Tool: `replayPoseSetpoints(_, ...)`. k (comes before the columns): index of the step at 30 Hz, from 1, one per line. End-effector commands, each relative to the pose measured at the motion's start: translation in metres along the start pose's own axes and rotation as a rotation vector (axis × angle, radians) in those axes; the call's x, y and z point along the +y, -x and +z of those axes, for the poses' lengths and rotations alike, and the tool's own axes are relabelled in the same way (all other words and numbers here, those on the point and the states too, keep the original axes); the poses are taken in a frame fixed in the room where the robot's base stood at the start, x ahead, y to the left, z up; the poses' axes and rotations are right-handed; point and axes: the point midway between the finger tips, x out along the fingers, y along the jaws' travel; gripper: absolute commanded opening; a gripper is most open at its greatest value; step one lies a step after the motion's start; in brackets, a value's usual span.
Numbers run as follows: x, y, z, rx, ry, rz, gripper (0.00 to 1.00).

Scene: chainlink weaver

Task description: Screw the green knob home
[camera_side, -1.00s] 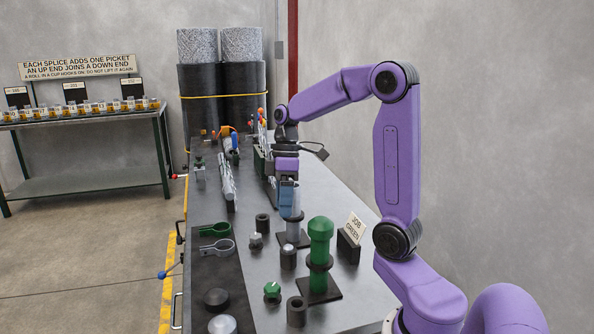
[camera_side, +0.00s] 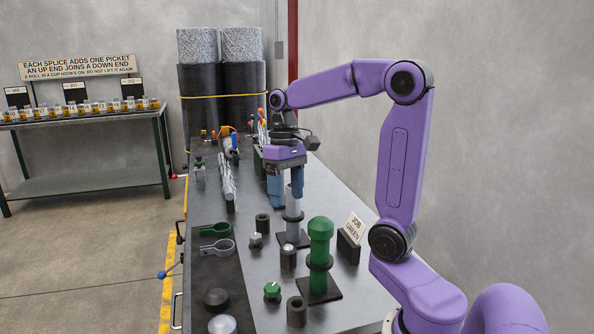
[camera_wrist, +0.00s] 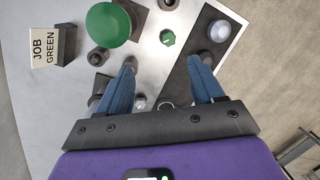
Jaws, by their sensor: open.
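A small green faceted knob (camera_side: 272,292) sits on the bench near the front. The wrist view shows it too (camera_wrist: 167,37), ahead of and between my fingertips. A tall green post (camera_side: 320,250) with a dark collar stands on a square black base to its right; its round top (camera_wrist: 108,25) is upper left in the wrist view. My gripper (camera_side: 286,196) is open with blue fingers, beside the top of a grey post (camera_side: 293,225) in the side view. In the wrist view nothing is held between the fingers (camera_wrist: 161,62). Whether the post touches a finger is unclear.
A JOB GREEN sign (camera_side: 350,240) stands right of the posts. Black cylinders (camera_side: 296,312) stand around the knob. Green and grey ring-handled tools (camera_side: 216,230) and round caps (camera_side: 217,298) lie on the dark left strip. Woven mesh pieces and racks stand farther back.

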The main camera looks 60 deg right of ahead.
Motion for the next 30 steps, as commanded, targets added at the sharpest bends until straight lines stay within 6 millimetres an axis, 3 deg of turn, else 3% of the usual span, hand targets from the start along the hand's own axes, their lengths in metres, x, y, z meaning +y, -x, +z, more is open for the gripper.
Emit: replayPoseSetpoints(30, -0.007, 0.034, 0.025, 0.096, -0.895, 0.105, 0.67)
